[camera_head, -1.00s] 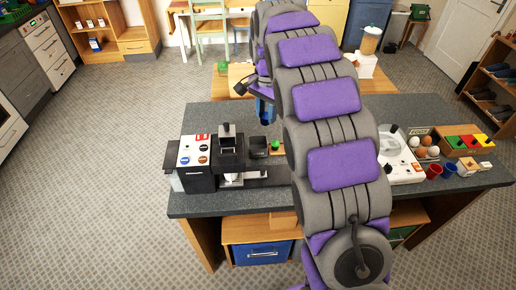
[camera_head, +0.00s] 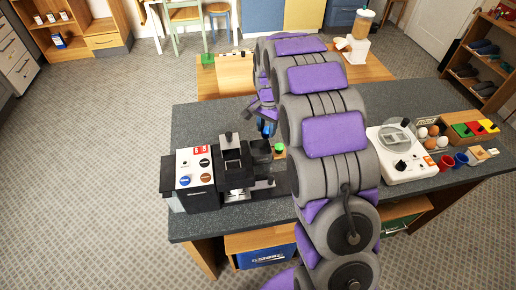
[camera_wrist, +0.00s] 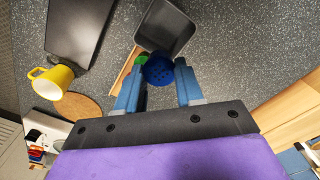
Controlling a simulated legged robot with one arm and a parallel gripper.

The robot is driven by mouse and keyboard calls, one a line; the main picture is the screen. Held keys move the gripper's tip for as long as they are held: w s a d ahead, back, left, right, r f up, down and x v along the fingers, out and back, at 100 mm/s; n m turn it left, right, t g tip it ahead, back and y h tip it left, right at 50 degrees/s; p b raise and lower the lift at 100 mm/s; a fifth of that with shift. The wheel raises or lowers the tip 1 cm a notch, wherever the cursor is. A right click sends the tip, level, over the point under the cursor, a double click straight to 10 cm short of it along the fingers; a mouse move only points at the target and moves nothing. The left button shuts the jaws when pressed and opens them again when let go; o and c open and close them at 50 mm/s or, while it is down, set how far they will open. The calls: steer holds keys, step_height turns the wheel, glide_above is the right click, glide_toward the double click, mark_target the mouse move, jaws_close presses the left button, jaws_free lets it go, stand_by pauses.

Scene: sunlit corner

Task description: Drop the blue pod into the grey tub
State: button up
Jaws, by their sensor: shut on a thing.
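The blue pod (camera_wrist: 158,69), round and dark, sits between the blue fingertips of my gripper (camera_wrist: 159,74) in the wrist view. My gripper is shut on it. The grey tub (camera_wrist: 178,48) is an open square container just beyond the pod in that view, and its visible inside looks empty. The pod overlaps the tub's near edge in the picture; I cannot tell its height above it. In the head view my gripper (camera_head: 267,127) hangs just behind and above the tub (camera_head: 260,147), and the pod cannot be made out.
A green thing (camera_wrist: 141,60) on a wooden strip lies beside the tub. A yellow mug (camera_wrist: 52,83) lies to the left in the wrist view. A black coffee machine (camera_head: 234,165) stands left of the tub in the head view. A white appliance (camera_head: 402,155) stands right of my arm.

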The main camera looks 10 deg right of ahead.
mark_target(266, 137)
steer(key=shift+s+d+f, duration=0.15)
steer(key=shift+d+f, duration=0.4)
steer(key=shift+f, duration=0.05)
steer(key=f, duration=0.1)
steer(key=a+f+b, duration=0.1)
steer(key=f, duration=0.1)
steer(key=a+f+b, duration=0.1)
steer(key=shift+f, duration=0.3)
steer(key=shift+d, duration=0.45)
steer(key=o, duration=0.7)
steer(key=shift+d, duration=0.35)
steer(key=o, duration=0.3)
steer(key=shift+a, duration=0.15)
steer(key=shift+o, duration=0.4)
steer(key=shift+a, duration=0.45)
steer(key=shift+d+r, duration=0.15)
steer(key=shift+r, duration=0.4)
step_height(266, 137, up, 16)
steer(key=p, duration=0.3)
steer(key=shift+r, duration=0.2)
steer(key=shift+a, duration=0.2)
